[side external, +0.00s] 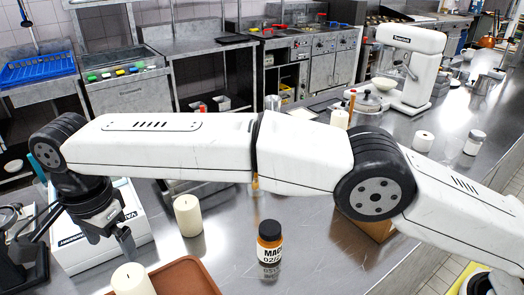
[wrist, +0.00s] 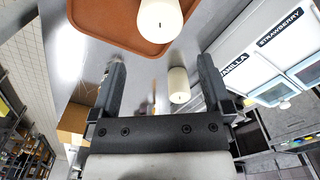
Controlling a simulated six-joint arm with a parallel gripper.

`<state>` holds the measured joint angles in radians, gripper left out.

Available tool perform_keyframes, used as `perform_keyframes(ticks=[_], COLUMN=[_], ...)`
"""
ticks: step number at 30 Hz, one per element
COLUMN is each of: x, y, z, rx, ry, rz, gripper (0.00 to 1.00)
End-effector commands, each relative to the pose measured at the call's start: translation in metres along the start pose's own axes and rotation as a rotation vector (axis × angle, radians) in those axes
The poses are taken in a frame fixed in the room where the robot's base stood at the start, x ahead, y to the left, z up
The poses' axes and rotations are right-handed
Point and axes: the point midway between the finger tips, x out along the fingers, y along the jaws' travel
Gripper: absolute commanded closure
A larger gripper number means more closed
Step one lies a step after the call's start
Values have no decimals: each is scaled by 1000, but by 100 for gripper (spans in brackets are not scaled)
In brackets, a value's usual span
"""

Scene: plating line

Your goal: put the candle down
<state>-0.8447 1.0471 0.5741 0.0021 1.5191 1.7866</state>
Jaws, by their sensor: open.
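One cream candle (side external: 133,280) stands on the brown tray (side external: 196,277) at the bottom of the side view. It also shows at the top of the wrist view (wrist: 160,20), on the tray (wrist: 105,22). A second cream candle (side external: 188,216) stands upright on the metal counter behind the tray. In the wrist view this second candle (wrist: 178,86) appears between the fingers but lies beyond them. My gripper (side external: 125,242) is open and empty, pointing down left of the second candle; its spread fingers show in the wrist view (wrist: 162,75).
A white box (side external: 72,256) labelled vanilla and strawberry in the wrist view (wrist: 262,50) stands close by my gripper. An amber labelled jar (side external: 269,247) stands right of the second candle. A white mixer (side external: 410,70) stands far back. Bare counter lies between candle and jar.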

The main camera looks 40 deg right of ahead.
Motion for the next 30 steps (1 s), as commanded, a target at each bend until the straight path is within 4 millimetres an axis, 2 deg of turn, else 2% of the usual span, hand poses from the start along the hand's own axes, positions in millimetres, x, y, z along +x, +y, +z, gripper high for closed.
perform_keyframes(ticks=[23,30], x=[-2,6], y=[0,-10], z=[0,-17], rx=[0,-22], ry=[0,23], rz=[-1,-46], gripper=[0,0])
